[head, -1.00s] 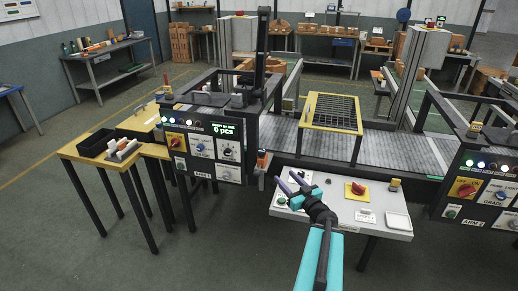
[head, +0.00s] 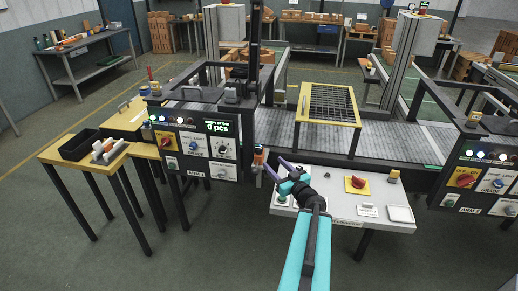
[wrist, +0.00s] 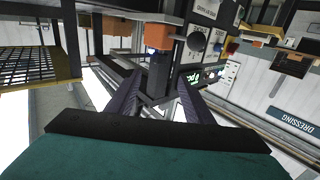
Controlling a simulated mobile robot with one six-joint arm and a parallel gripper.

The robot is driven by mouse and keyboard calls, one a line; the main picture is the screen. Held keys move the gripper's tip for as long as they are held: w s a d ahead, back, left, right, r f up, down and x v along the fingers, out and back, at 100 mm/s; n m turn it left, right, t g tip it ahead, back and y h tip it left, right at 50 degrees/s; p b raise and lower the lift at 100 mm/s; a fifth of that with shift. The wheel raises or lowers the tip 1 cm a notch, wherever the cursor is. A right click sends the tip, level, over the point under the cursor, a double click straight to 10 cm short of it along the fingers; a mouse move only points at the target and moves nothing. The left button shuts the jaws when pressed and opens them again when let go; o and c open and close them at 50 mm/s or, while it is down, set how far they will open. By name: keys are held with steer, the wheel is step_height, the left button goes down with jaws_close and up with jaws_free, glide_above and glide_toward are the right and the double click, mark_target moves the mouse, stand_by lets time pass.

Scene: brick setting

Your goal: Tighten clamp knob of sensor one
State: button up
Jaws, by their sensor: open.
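A small sensor-like part with an orange top (head: 259,155) is mounted at the right side of the black control cabinet (head: 197,148). In the wrist view a dark upright body (wrist: 159,72) with an orange block (wrist: 157,37) and a small blue light stands ahead between my fingers. I cannot tell for certain that it is sensor one, and I cannot make out its clamp knob. My gripper (head: 278,170) is open, its purple fingers pointing toward the orange-topped part. In the wrist view the gripper (wrist: 161,92) holds nothing visible; contact cannot be told.
A white panel table (head: 340,205) with a red knob (head: 357,182) lies below and right of my gripper. A yellow-framed grid stand (head: 329,105) is behind it. Yellow side tables with a black bin (head: 82,145) stand left. A second cabinet (head: 480,185) is at right.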

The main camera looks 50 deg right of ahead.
mark_target(261, 150)
steer(key=shift+w+d+f+b, duration=0.15)
steer(key=shift+w+b, duration=0.2)
steer(key=shift+b, duration=0.95)
steer(key=shift+w+d+f+b, duration=0.1)
steer(key=shift+w+b, duration=0.2)
steer(key=shift+b, duration=0.95)
steer(key=w+b, duration=0.1)
steer(key=b, duration=0.3)
steer(key=shift+w+d+r, duration=0.15)
steer(key=b+x, duration=0.2)
steer(key=b, duration=0.5)
steer(key=shift+w, duration=0.3)
steer(key=shift+p+x, duration=1)
steer(key=shift+x, duration=3.2)
steer(key=c, duration=1)
